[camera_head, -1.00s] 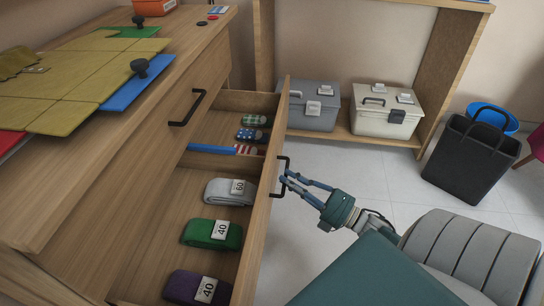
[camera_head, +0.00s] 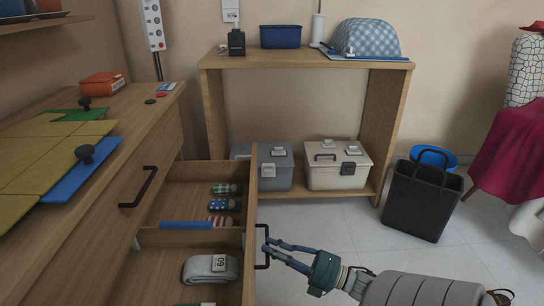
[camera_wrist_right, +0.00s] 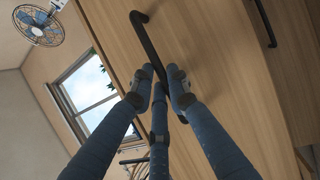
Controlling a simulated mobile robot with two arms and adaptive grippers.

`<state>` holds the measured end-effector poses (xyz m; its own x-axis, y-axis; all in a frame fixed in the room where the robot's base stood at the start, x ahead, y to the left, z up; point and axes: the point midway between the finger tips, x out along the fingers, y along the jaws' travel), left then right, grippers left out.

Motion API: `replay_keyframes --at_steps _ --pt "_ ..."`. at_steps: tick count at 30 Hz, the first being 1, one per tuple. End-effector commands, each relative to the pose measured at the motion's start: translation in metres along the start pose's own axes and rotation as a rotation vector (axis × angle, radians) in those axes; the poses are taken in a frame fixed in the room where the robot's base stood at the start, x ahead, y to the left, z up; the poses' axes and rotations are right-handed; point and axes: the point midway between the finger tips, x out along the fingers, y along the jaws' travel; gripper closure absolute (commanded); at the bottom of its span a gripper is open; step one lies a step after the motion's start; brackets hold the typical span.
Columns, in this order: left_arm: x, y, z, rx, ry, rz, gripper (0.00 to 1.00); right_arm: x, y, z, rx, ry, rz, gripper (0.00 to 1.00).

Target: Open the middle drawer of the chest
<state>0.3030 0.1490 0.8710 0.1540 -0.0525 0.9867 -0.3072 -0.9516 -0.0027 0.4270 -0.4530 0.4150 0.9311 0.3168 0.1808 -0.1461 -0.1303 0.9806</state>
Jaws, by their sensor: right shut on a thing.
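The wooden chest (camera_head: 150,166) stands at the left in the head view. The drawer (camera_head: 250,200) below its closed top drawer is pulled out, with its inside visible. My right gripper (camera_head: 269,243) is shut on this drawer's black handle (camera_head: 267,233), at the outer face of the drawer front. In the right wrist view, the fingers (camera_wrist_right: 160,92) close around the lower part of the handle (camera_wrist_right: 145,38). The top drawer's black handle (camera_head: 140,187) is free. The lower part of the chest is out of frame. My left gripper is not in view.
The open drawer holds a grey rolled strip (camera_head: 210,268) and several patterned rolls behind a blue-topped divider (camera_head: 186,225). Grey (camera_head: 272,172) and cream (camera_head: 335,172) boxes sit on a low shelf behind. A black bag (camera_head: 415,205) stands right. White floor between is clear.

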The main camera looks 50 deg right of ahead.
Motion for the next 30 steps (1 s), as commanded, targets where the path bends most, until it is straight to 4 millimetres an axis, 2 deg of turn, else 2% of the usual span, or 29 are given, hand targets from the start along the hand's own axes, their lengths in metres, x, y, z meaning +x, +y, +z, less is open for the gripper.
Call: replay_keyframes --at_steps 1,3,14,17,30 --pt "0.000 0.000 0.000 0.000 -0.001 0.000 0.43 -0.001 -0.003 -0.003 0.003 0.006 -0.004 0.79" --pt "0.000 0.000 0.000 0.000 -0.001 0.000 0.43 -0.001 -0.003 -0.003 0.003 0.005 -0.004 0.65" --pt "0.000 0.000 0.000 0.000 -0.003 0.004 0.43 -0.004 -0.001 -0.001 0.001 0.001 -0.003 0.65" --pt "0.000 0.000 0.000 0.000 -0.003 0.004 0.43 -0.015 -0.002 -0.001 0.002 -0.001 -0.005 0.65" --pt "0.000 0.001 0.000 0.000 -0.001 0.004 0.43 -0.102 -0.002 -0.001 0.002 0.000 -0.005 0.65"
